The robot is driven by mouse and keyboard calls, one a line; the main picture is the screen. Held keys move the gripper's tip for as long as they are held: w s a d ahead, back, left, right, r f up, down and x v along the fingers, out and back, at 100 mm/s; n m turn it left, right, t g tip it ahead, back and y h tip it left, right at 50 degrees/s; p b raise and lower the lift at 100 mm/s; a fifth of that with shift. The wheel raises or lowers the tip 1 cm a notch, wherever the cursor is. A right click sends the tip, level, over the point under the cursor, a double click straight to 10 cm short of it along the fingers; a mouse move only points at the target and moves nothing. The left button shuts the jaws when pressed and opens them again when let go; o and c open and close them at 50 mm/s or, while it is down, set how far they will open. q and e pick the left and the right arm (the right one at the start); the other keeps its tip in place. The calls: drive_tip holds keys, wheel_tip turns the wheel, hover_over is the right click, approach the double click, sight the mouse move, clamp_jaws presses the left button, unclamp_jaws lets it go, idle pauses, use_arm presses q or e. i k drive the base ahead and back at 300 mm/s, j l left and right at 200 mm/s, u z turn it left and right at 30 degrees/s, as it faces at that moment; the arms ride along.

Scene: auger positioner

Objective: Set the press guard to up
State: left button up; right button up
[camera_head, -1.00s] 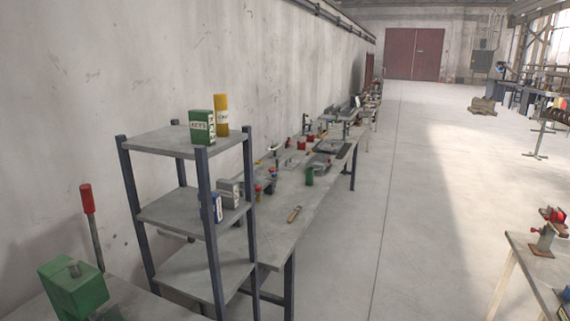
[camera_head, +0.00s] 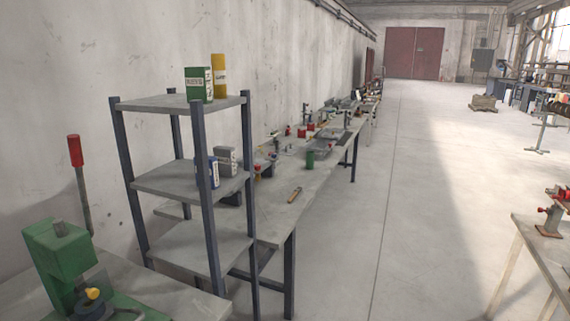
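A green press (camera_head: 62,255) stands on a workbench at the lower left of the head view. A lever with a red handle (camera_head: 75,151) rises upright beside it. A yellow knob (camera_head: 93,294) shows low on the press, near the bottom edge. I cannot make out the guard clearly or tell its position, as the lower part of the press is cut off by the frame. Neither of my grippers is in view.
A grey shelf unit (camera_head: 178,104) stands just right of the press, holding a green box (camera_head: 198,84) and a yellow can (camera_head: 219,76) on top. A long workbench (camera_head: 272,222) runs behind it along the wall. Another table (camera_head: 545,240) is at right. The concrete floor (camera_head: 400,200) between is clear.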

sight(94, 293)
drive_tip(key=u, duration=1.25)
